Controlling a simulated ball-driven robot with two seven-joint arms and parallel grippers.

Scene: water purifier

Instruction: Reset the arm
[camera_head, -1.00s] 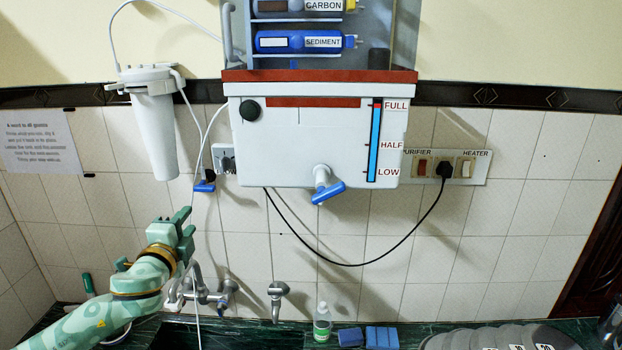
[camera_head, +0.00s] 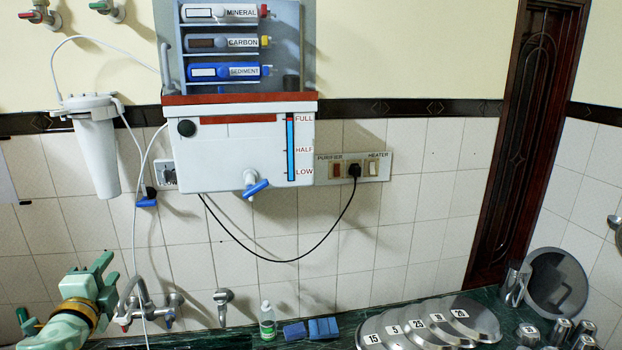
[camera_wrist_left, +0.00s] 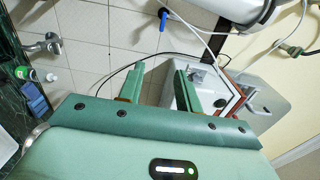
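My left arm comes in at the lower left of the head view. Its green gripper (camera_head: 106,284) is in front of the tiled wall, left of the sink tap. My right arm and gripper are not in view. The white water purifier (camera_head: 225,150) hangs on the wall, up and to the right of the left gripper, clear of it.
A metal tap (camera_head: 140,300) stands close to the right of the left gripper. A white filter housing (camera_head: 99,155) hangs above it. A bottle (camera_head: 267,320), blue sponges (camera_head: 322,328) and numbered metal lids (camera_head: 470,315) sit on the dark green counter.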

